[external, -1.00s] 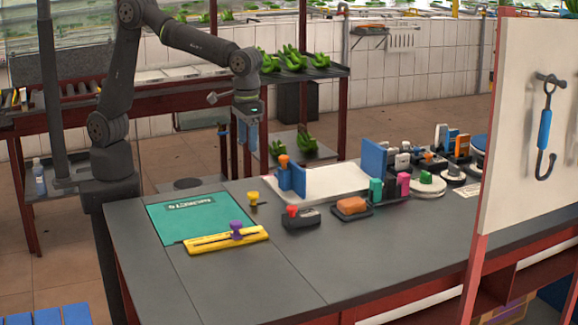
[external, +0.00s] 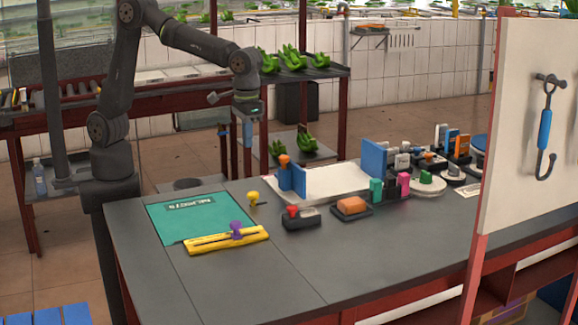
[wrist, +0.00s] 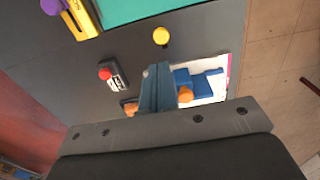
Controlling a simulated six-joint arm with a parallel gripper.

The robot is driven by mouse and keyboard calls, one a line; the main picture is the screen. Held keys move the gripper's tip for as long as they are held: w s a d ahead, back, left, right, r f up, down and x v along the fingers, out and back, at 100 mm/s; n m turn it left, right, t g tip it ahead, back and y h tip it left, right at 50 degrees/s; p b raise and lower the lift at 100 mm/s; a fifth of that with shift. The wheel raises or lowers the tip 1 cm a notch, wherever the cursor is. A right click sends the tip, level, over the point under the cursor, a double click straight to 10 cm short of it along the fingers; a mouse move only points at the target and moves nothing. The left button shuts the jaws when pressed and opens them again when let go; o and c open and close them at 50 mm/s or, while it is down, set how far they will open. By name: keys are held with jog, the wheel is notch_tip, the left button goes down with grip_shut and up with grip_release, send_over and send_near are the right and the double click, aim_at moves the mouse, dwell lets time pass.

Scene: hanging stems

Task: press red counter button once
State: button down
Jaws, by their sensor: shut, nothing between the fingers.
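The red counter button (external: 292,210) sits on top of a small dark counter (external: 303,221) on the grey bench, right of the yellow slide. In the wrist view the red button (wrist: 104,74) shows on its dark counter (wrist: 116,84), left of my fingers. My gripper (external: 247,146) hangs high above the back of the bench, pointing down, clear of the button and touching nothing. In the wrist view my gripper (wrist: 157,70) has its blue fingers together and empty. The button is in plain sight in both views.
A yellow knob (external: 253,197) stands behind the counter, and a yellow slide with a purple knob (external: 236,229) lies to its left. An orange block on a dark base (external: 352,206) stands right. A white tray with blue uprights (external: 330,183) is behind. Bare bench lies in front.

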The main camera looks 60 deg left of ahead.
dwell(0.8)
jog(key=m+t+h, duration=0.2)
jog(key=m+h, duration=0.5)
jog(key=h, duration=0.2)
send_over(292, 212)
jog(key=a, duration=0.2)
notch_tip(292, 212, down, 2)
jog(key=shift+w+a+f, duration=0.1)
jog(key=shift+w+a, duration=0.05)
jog(key=shift+a, duration=0.05)
jog(key=shift+f, duration=4.45)
jog(key=shift+f, duration=0.1)
jog(key=shift+f, duration=0.3)
